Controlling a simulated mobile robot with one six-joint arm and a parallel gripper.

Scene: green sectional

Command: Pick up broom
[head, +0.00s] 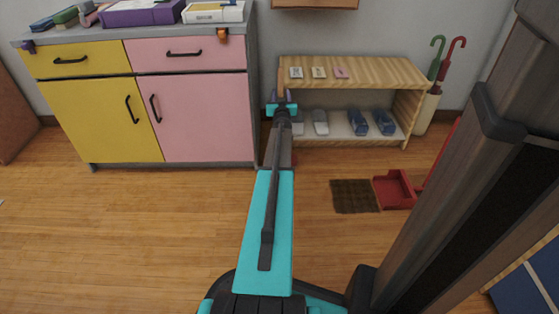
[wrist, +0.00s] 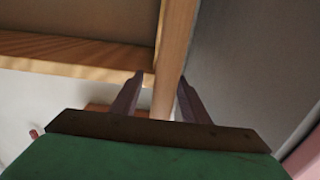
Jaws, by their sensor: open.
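My gripper (head: 281,99) is open, stretched forward to the gap between the dresser and the shoe shelf. In the head view my arm and gripper hide most of that spot, and I cannot make out the broom clearly.
The yellow and pink dresser (head: 197,122) stands close on the left, the wooden shoe shelf (head: 352,68) close on the right. A brown mat (head: 355,197) and red dustpan (head: 395,188) lie on the floor. Umbrellas stand in a holder (head: 426,112). Floor at left is clear.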

